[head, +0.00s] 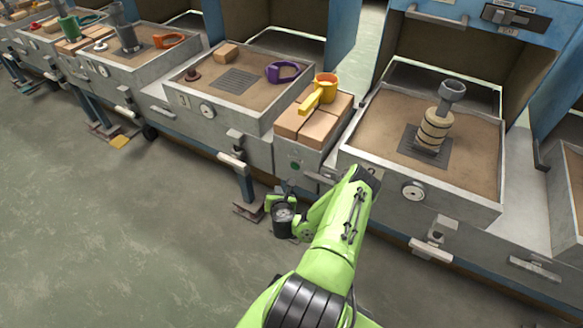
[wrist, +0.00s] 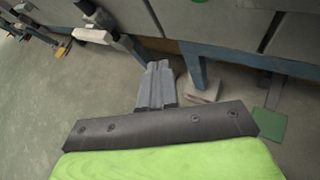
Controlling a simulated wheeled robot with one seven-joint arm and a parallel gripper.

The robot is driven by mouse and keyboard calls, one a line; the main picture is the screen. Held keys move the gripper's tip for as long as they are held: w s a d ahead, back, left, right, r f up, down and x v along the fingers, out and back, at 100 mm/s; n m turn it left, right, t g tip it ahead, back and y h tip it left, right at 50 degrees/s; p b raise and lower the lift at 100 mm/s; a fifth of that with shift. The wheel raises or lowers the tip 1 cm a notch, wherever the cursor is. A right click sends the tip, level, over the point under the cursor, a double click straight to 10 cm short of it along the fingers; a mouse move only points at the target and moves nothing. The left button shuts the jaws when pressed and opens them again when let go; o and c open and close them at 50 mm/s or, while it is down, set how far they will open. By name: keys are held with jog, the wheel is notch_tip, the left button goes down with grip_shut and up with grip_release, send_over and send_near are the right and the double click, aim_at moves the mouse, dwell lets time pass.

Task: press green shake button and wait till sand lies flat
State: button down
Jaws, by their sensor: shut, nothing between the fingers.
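A small green button (head: 295,166) sits on the grey front panel below the bricks, between two sand boxes. My gripper (head: 287,187) is in front of and slightly below that panel, with nothing held. Its grey fingers (wrist: 157,85) are together in the wrist view, pointing toward the lower machine front and floor; the button is not clear there. The right sand box (head: 375,108) holds brown sand around a dark grate, with a banded tan shell (head: 434,130) and grey cup on top. The middle sand box (head: 205,88) also holds brown sand that looks mostly level.
A purple ring-shaped tool (head: 283,72) lies in the middle box. Levers (head: 233,163) and blue legs (head: 245,186) stick out along the front. Open grey floor (head: 120,240) lies at left.

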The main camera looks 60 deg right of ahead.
jog(key=d+p, duration=0.2)
jog(key=d, duration=0.6)
jog(key=shift+w+d, duration=0.3)
jog(key=shift+w, duration=0.05)
dwell(1.5)
jog(key=shift+d, duration=0.4)
jog(key=shift+w+d+r, duration=0.1)
jog(key=shift+d, duration=0.3)
dwell(0.7)
jog(key=shift+a+p, duration=0.6)
jog(key=shift+a, duration=0.25)
jog(key=a, duration=0.3)
jog(key=a+p, duration=0.1)
jog(key=a, duration=0.1)
jog(key=shift+s, duration=0.35)
